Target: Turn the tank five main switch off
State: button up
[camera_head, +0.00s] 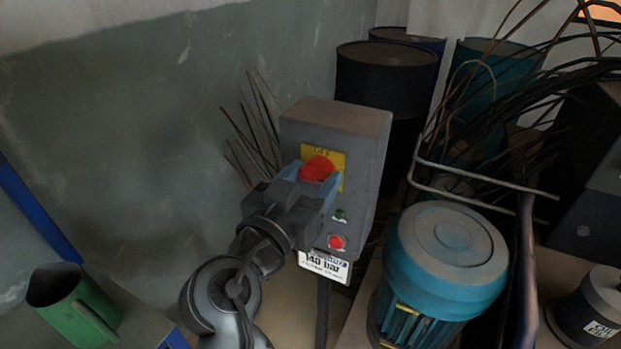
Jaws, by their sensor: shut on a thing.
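The main switch is a red rotary knob (318,168) on a yellow plate (338,158), on the front of a grey switch box (362,140). My gripper (318,178) is at the box front, its blue-grey fingers shut around the red knob. The knob's lower part and some of the plate are hidden behind my fingers, and the knob's exact turn angle cannot be told. Below it on the box are a small green button (340,214) and a red button (337,242). A white label (325,266) reading "140 bar" hangs at the box's lower edge.
A teal motor (446,255) stands right of the box, beside a metal rail (480,180). Dark drums (385,85) and tangled rods (540,85) are behind. A green jug (75,305) sits at lower left. The wall left of the box is bare.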

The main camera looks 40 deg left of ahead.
jog(key=c, duration=0.3)
jog(key=n, duration=0.3)
jog(key=shift+n, duration=0.4)
jog(key=n, duration=0.4)
jog(key=shift+a+n+p, duration=0.1)
jog(key=shift+n+p, duration=0.2)
jog(key=shift+p, duration=0.05)
jog(key=n+p, duration=0.2)
jog(key=n, duration=0.3)
jog(key=shift+s+a+f+n+p, duration=0.1)
jog(key=shift+n+p, duration=0.5)
jog(key=shift+n, duration=0.5)
jog(key=shift+f+n+p, duration=0.1)
jog(key=shift+n+p, duration=0.5)
jog(key=shift+n, duration=0.5)
